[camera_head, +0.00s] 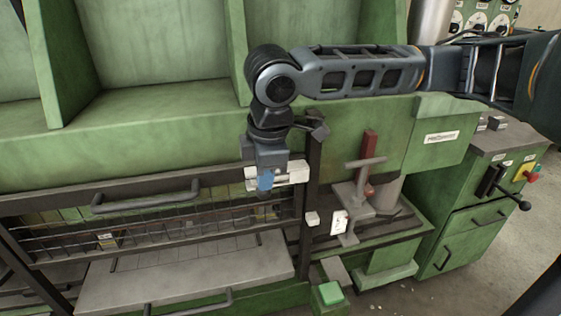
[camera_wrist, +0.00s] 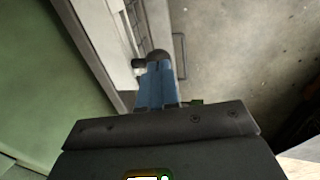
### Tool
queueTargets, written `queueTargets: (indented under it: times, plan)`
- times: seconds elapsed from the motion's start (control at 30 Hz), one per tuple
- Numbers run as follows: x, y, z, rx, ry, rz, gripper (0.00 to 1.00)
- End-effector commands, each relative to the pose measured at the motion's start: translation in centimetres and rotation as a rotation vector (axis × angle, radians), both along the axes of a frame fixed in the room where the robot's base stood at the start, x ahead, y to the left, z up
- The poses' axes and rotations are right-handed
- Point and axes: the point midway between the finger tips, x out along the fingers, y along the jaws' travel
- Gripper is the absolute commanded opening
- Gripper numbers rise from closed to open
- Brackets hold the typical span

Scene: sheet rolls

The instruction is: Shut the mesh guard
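The mesh guard (camera_head: 165,226) is a dark frame with wire mesh across the front of the green machine, at lower left in the head view. A dark bar handle (camera_head: 147,197) runs along its upper part. I cannot tell how far the guard stands open. My gripper (camera_head: 267,184) points down in front of the machine, near the guard's upper right corner and to the right of the handle. In the wrist view its blue fingers (camera_wrist: 157,85) lie close together with no clear gap. A dark rounded shape shows at their tips; I see nothing held.
A pale tray-like panel (camera_head: 190,273) with its own handle lies below the guard. To the right stand a grey fixture with a red post (camera_head: 369,155) and a green control cabinet (camera_head: 470,215) with a lever. Open concrete floor (camera_head: 460,292) is at lower right.

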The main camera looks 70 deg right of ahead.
Motion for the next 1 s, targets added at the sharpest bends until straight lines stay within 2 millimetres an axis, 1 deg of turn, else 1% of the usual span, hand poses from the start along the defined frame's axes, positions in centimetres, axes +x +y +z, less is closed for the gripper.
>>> queueTargets:
  times: [0.03,0.1,0.3,0.4,0.5,0.6,0.7,0.8,1.0]
  plan:
    - [0.2,0.2,-2.9,0.006,0.005,-0.001,0.0]
    - [0.4,0.1,-5.2,0.006,0.005,-0.003,0.0]
    - [0.4,0.1,-11.2,0.004,0.003,-0.002,0.0]
    - [0.4,0.1,-13.6,0.003,0.003,-0.001,0.0]
    - [0.4,0.0,-15.6,0.002,0.004,-0.002,0.0]
    - [0.4,0.0,-17.0,0.003,0.003,-0.001,0.0]
    - [0.4,0.0,-18.0,0.0,0.003,0.0,0.0]
    - [0.4,0.0,-18.5,0.0,0.003,0.0,0.0]
    - [0.3,0.0,-18.9,0.001,0.007,-0.001,0.0]
